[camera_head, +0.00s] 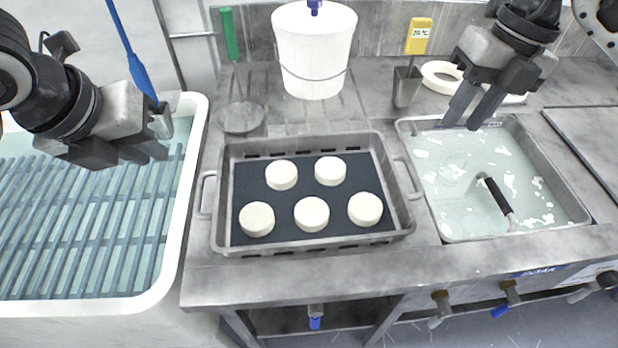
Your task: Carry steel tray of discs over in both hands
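The steel tray (226,170) sits on the steel counter in the middle of the view, with a dark mat (294,190) inside. Several cream-white discs (312,214) lie apart from each other on the mat. The tray has a left handle (204,196) and a right handle (411,180), both free. My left gripper (160,152) is above the white basin, to the left of and above the left handle, empty, with its fingers seen close together. My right gripper (464,112) is open and empty above the back of the sink, up and right of the right handle.
A slatted white basin (190,150) adjoins the counter (300,270) at left. A water-filled sink (470,160) with a black-handled tool (495,198) is at right. Behind the tray stand a white bucket (314,55), a ladle (241,117) and a yellow thermometer (419,36) in a holder.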

